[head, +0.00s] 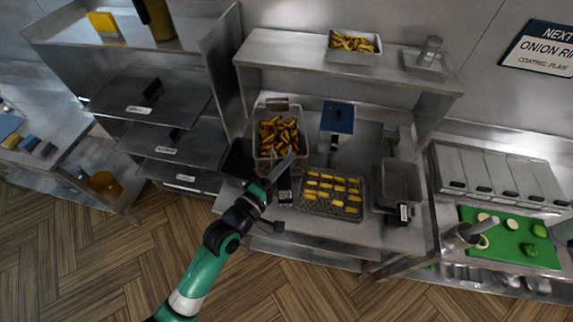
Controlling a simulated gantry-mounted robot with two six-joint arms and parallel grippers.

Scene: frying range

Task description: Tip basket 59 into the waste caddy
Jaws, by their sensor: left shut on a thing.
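A pale-rimmed basket (258,148) full of golden fries stands at the back left of the middle steel counter. No readable number shows on it. My left gripper (274,183) is at the near side of this basket, shut on a slim grey handle (284,165) that slants up toward the basket's front right. The gripper hides part of the front, and I cannot tell whether the basket is lifted. A dark open bin (238,160) is just left of the basket. A grey bin (401,178) with a tag stands at the right. I cannot tell which is the waste caddy.
A perforated tray (322,206) of yellow pieces lies right of the gripper. An overhead shelf (290,52) holds a fries tray (354,58). A green board (520,246) lies far right. The floor in front is clear.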

